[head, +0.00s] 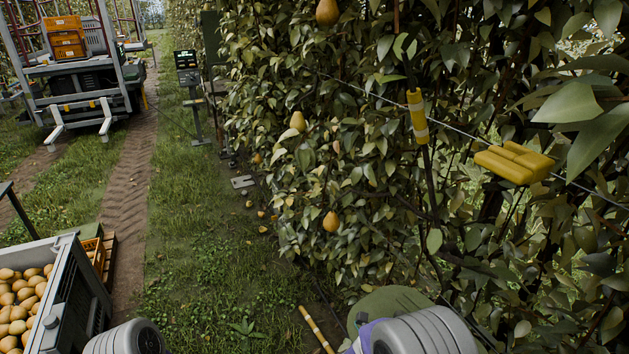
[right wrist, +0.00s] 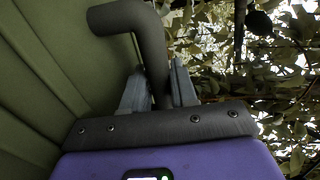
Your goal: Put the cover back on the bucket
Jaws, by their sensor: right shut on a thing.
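A round olive-green cover (head: 385,303) shows at the bottom of the head view, partly hidden by my right arm. In the right wrist view a ribbed green surface, apparently the cover (right wrist: 50,65), fills the left side. A bent dark grey handle (right wrist: 122,17) stands out from it. My right gripper (right wrist: 158,92) is shut on this handle, with one jaw on each side. In the head view only its purple body shows beside the arm. My left gripper is out of view; only my left arm shows at the bottom left. I cannot make out the bucket apart from the cover.
A leafy pear hedge (head: 330,170) with a wire fills the right side. A grey crate of pears (head: 75,265) stands at the lower left. A yellow-banded pole (head: 317,329) lies left of the cover. The grass strip (head: 190,240) is mostly clear.

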